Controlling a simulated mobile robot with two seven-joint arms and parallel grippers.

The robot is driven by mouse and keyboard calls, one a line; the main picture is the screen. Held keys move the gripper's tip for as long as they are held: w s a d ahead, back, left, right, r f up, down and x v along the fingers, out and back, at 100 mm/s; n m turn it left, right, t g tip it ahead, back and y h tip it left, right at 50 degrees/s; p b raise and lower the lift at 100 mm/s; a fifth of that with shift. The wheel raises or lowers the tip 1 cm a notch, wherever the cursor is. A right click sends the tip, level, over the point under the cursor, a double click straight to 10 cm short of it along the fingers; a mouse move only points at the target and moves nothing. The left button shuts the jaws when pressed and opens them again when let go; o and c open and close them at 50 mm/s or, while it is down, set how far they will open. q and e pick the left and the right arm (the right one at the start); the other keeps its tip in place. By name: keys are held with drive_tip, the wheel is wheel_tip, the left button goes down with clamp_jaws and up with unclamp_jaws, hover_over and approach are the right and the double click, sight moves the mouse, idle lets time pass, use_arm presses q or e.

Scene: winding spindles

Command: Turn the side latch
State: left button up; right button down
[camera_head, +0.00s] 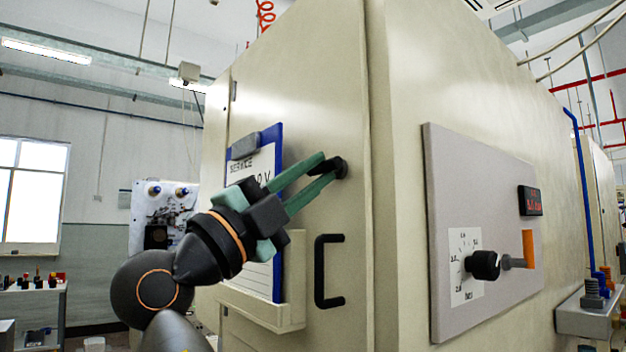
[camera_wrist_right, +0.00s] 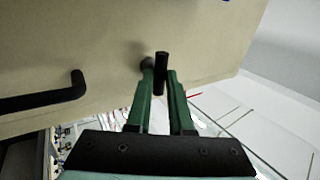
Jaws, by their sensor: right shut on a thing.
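The side latch (camera_head: 341,169) is a small black turn-piece on the cream cabinet door, near the door's right edge. My right gripper (camera_head: 329,168) reaches up to it from the lower left, its green fingers closed around it. In the right wrist view the latch (camera_wrist_right: 161,66) shows as a short dark bar standing between the two fingertips of the gripper (camera_wrist_right: 160,82). The fingertips hide part of the latch. My left gripper is in neither view.
A black door handle (camera_head: 320,271) is just below the latch. A clipboard (camera_head: 273,151) in a cream holder (camera_head: 292,290) hangs behind my gripper. A grey panel (camera_head: 452,160) with a black dial knob (camera_head: 484,265) and orange lever (camera_head: 528,248) is on the right cabinet face.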

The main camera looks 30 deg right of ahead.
drive_tip(key=shift+m+g, duration=0.4)
drive_tip(key=shift+m, duration=0.3)
drive_tip(key=c, duration=0.8)
unclamp_jaws()
drive_tip(key=shift+a+f, duration=0.1)
drive_tip(key=b+v, duration=0.1)
drive_tip(key=v, duration=1.1)
drive_tip(key=shift+b, duration=0.3)
drive_tip(key=shift+f, duration=0.1)
